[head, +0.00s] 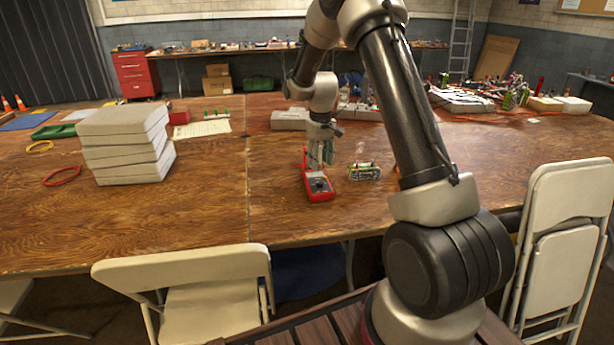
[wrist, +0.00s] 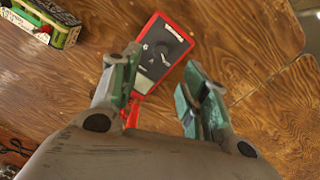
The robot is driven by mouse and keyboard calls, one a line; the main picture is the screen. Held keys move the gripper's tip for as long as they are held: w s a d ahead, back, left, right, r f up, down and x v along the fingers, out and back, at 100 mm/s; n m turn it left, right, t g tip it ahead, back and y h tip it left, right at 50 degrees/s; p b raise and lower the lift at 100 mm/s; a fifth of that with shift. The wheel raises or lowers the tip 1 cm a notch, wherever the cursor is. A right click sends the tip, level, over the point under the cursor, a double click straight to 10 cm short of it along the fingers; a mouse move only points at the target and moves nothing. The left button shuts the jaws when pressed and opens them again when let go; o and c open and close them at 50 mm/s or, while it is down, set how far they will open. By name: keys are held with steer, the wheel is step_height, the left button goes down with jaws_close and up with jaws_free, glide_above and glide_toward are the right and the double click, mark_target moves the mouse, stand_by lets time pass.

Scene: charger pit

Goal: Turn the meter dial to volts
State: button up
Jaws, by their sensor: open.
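The meter (head: 319,187) is a red-cased handheld unit with a dark face, lying face up on the wooden table. It also shows in the wrist view (wrist: 165,48), tilted, with its lower end between my fingers. The dial is a small dark round on the face, and its pointer setting is too small to read. My gripper (head: 320,160) points down just above the far end of the meter. In the wrist view my gripper (wrist: 158,95) has its two green-padded fingers spread apart with nothing held between them. A red lead or part shows beside the left finger.
A small green-and-yellow pack (head: 363,172) stands just right of the meter. A stack of pale slabs (head: 125,145) and red and yellow rings lie left. Grey blocks (head: 290,119) and cluttered gear stand behind. Folding chairs (head: 185,270) line the front edge. Table left of the meter is clear.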

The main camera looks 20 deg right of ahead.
mark_target(320, 182)
steer(key=shift+s+f, duration=0.2)
steer(key=shift+f, duration=0.3)
step_height(320, 182, down, 7)
steer(key=shift+r, duration=0.2)
jaws_close()
